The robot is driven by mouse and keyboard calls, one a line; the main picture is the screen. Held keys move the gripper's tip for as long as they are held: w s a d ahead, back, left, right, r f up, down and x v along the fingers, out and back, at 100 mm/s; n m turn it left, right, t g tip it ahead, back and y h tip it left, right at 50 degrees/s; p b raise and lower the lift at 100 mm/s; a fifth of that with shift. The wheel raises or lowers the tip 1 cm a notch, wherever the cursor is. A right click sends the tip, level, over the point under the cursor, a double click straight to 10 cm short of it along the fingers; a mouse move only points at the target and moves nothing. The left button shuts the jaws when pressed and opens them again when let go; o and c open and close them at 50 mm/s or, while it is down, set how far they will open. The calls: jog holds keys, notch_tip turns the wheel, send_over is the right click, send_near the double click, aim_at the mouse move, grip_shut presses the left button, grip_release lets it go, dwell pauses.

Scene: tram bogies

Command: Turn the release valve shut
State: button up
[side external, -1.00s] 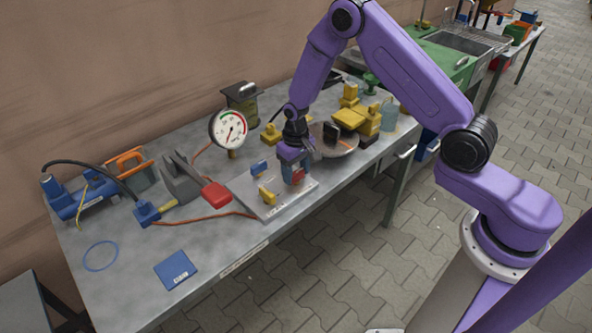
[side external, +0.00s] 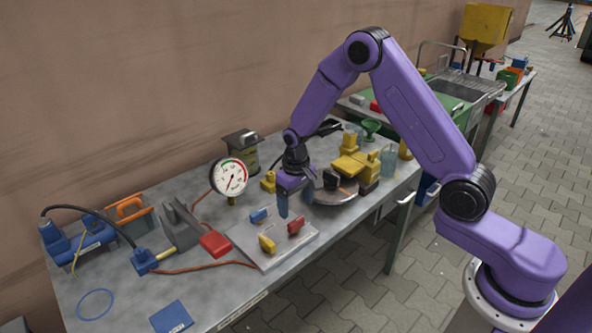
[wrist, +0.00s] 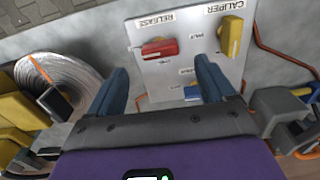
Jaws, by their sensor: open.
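The release valve's red handle (side external: 296,224) is on a light grey panel (side external: 286,246) on the bench. In the wrist view the red handle (wrist: 158,48) lies nearly sideways, under a label reading RELEASE. A small label to its right seems to read SHUT. My gripper (side external: 295,202) is open and empty, above and behind the red handle, apart from it. In the wrist view its two blue fingers (wrist: 160,78) stand wide apart, with the red handle beyond their tips, between them. The pointing end of the handle is hard to tell.
A yellow handle (side external: 267,243), labelled CALIPER, and a blue handle (side external: 258,215) share the panel. A round dial gauge (side external: 229,177) stands behind. A coiled disc (side external: 335,196) and yellow blocks (side external: 352,165) are to the right. The bench front is fairly clear.

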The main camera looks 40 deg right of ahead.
aim_at(296, 222)
notch_tip(296, 222, up, 11)
jog(key=shift+r, duration=0.15)
dwell(0.4)
jog(key=s+a+r+n, duration=0.3)
jog(key=s, duration=0.5)
jog(key=s+a+r+n, duration=0.2)
jog(key=s+a+n, duration=0.15)
jog(key=s, duration=0.55)
jog(key=s+d+n, duration=0.2)
jog(key=s+n, duration=0.1)
jog(key=s, duration=0.5)
jog(key=s+d+r+n, duration=0.1)
jog(key=s+d+n, duration=0.2)
jog(key=s, duration=0.6)
jog(key=shift+d+r, duration=0.15)
jog(key=shift+d, duration=0.2)
